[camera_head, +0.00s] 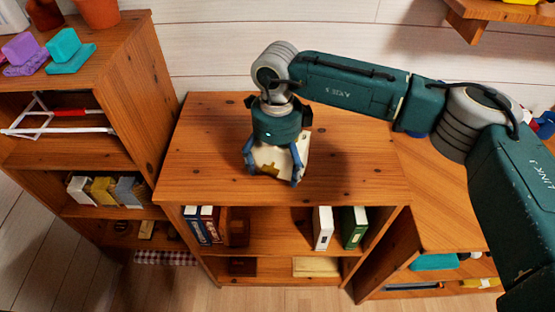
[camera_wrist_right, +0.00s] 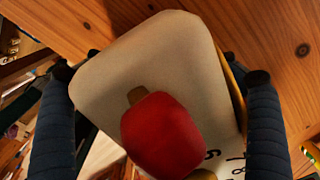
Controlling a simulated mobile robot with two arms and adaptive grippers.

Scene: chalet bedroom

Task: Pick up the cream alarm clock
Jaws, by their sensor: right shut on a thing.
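The cream alarm clock (camera_head: 270,160) is at the middle of the wooden shelf unit's top (camera_head: 350,165), partly hidden by my right gripper. In the right wrist view the clock's cream body (camera_wrist_right: 150,65) fills the space between the fingers, with a red rounded part (camera_wrist_right: 163,135) on it and some digits at its lower right. My right gripper (camera_head: 272,176) comes down from above, its fingers on opposite sides of the clock and shut on it. I cannot tell whether the clock touches the top or is slightly above it. My left gripper is not in view.
A taller shelf unit (camera_head: 125,85) on the left holds purple and teal items and a terracotta pot (camera_head: 98,12). Books (camera_head: 355,227) stand in the shelf below the top. A wall shelf (camera_head: 490,12) is at upper right. The top around the clock is clear.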

